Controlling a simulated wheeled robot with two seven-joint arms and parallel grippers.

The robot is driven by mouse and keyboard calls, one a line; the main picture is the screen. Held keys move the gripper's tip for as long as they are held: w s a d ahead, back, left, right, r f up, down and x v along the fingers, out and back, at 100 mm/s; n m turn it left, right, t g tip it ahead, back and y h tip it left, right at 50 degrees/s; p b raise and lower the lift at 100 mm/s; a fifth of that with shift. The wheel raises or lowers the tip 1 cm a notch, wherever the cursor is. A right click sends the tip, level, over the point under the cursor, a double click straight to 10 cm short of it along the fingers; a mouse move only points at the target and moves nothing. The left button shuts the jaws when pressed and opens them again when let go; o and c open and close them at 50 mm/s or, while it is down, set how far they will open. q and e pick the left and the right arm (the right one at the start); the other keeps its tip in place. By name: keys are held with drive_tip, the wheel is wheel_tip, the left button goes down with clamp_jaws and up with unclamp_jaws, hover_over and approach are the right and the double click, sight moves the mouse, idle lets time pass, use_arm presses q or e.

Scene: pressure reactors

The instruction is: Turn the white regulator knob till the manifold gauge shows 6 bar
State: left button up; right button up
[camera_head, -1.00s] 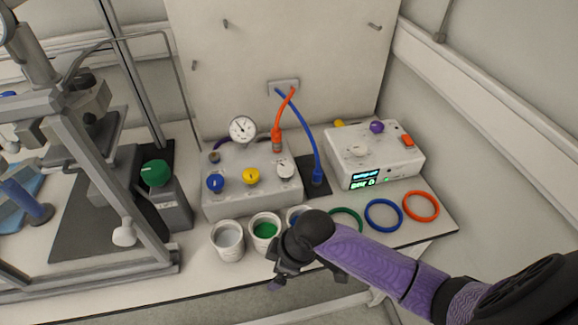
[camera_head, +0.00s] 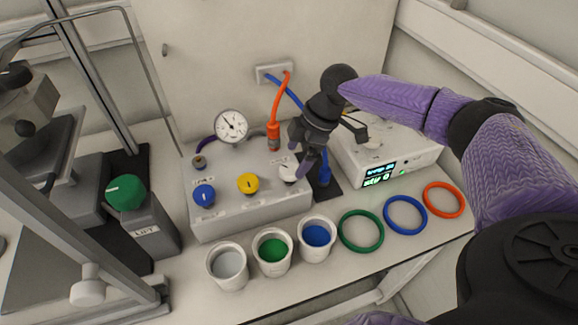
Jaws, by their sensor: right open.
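The white regulator knob (camera_head: 288,173) sits at the right end of the grey manifold box (camera_head: 240,211), to the right of a yellow knob (camera_head: 248,183) and a blue knob (camera_head: 204,195). The round manifold gauge (camera_head: 231,126) stands at the back of the box; its reading is too small to tell. My right gripper (camera_head: 304,166) is open, pointing down just above and beside the white knob. I cannot tell whether a finger touches the knob. My left gripper is not in view.
An orange hose (camera_head: 279,100) rises behind the box, close to my right gripper. A white control unit (camera_head: 410,152) stands to the right. Several cups, such as the blue-filled cup (camera_head: 317,240), and coloured rings, such as the green ring (camera_head: 360,231), lie in front. A green lift knob (camera_head: 126,192) is at left.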

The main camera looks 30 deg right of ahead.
sight(290, 169)
drive_tip(key=x, duration=0.3)
drive_tip(key=shift+a+f+b, duration=0.15)
drive_tip(key=shift+f+b, duration=0.1)
drive_tip(key=shift+b, duration=0.05)
drive_tip(key=shift+c, duration=0.2)
drive_tip(key=c, duration=1.2)
drive_tip(key=shift+r+m+p, duration=0.2)
drive_tip(key=shift+m+p, duration=0.2)
drive_tip(key=shift+p, duration=0.25)
drive_tip(key=shift+c, duration=0.2)
drive_tip(key=m+t+h+p, duration=0.1)
drive_tip(key=m+p, duration=0.3)
drive_tip(key=p, duration=0.1)
drive_tip(key=m+t+h+p, duration=0.1)
drive_tip(key=m+p, duration=0.3)
drive_tip(key=p, duration=0.2)
drive_tip(key=shift+s+a+r+t, duration=0.1)
drive_tip(key=shift+a+t, duration=0.05)
drive_tip(key=shift+t, duration=0.15)
drive_tip(key=shift+m+h+p, duration=0.4)
drive_tip(key=shift+m+p, duration=0.45)
drive_tip(key=shift+m, duration=0.05)
drive_tip(key=shift+f+m+p, duration=0.2)
drive_tip(key=shift+m+p, duration=0.35)
drive_tip(key=shift+m, duration=0.05)
drive_tip(key=shift+h, duration=0.3)
